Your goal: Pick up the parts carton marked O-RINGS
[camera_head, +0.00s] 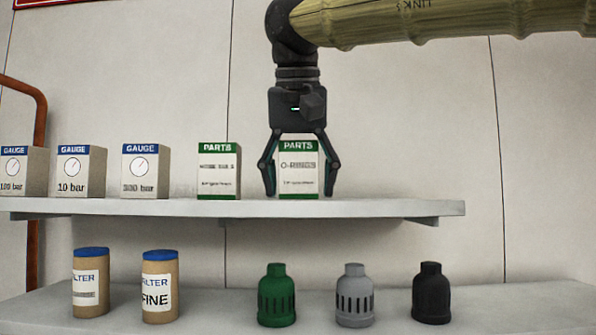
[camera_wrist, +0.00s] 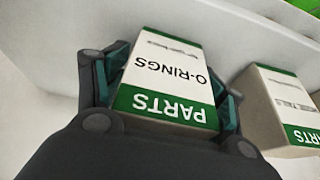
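The parts carton marked O-RINGS (camera_head: 299,172) is a white box with a green PARTS band, upright on the upper shelf. It also shows in the wrist view (camera_wrist: 163,78), with its lettering upside down. My gripper (camera_head: 300,190) points down over it, one finger on each side. The fingers are spread about as wide as the carton, with a thin gap showing in the head view. In the wrist view my gripper (camera_wrist: 170,90) has its pads close beside the carton's sides. The carton's base appears to rest on the shelf.
The upper shelf (camera_head: 390,208) also holds another PARTS carton (camera_head: 218,172) close on the left, also seen in the wrist view (camera_wrist: 272,110), and several GAUGE boxes (camera_head: 145,172). The shelf is free to the right. Filters (camera_head: 160,290) and bottle-shaped parts (camera_head: 276,298) stand on the lower shelf.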

